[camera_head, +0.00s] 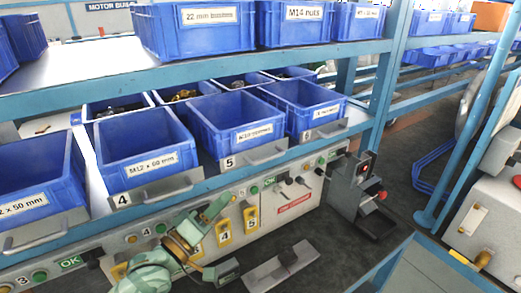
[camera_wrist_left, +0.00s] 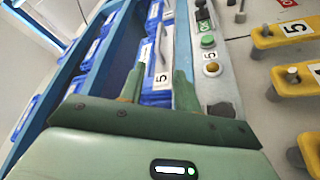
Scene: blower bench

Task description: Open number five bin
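The number five bin (camera_head: 235,118) is a blue open-topped bin on the lower shelf in the head view. A grey front plate with a "5" tag and a handle (camera_head: 268,151) sits below it. The bin looks pushed in, level with its neighbours. My left gripper (camera_head: 216,206) is pale green and below the front of this bin. In the left wrist view its two dark green fingers are apart, with a white "5" plate (camera_wrist_left: 161,72) seen between them. I cannot tell whether they touch anything. My right gripper is not in view.
The number four bin (camera_head: 146,145) and number six bin (camera_head: 303,103) flank it. The upper shelf (camera_head: 90,97) runs above, carrying more blue bins. Below, a panel holds buttons and yellow tags (camera_head: 250,219). A black device with a red knob (camera_head: 360,187) stands at right.

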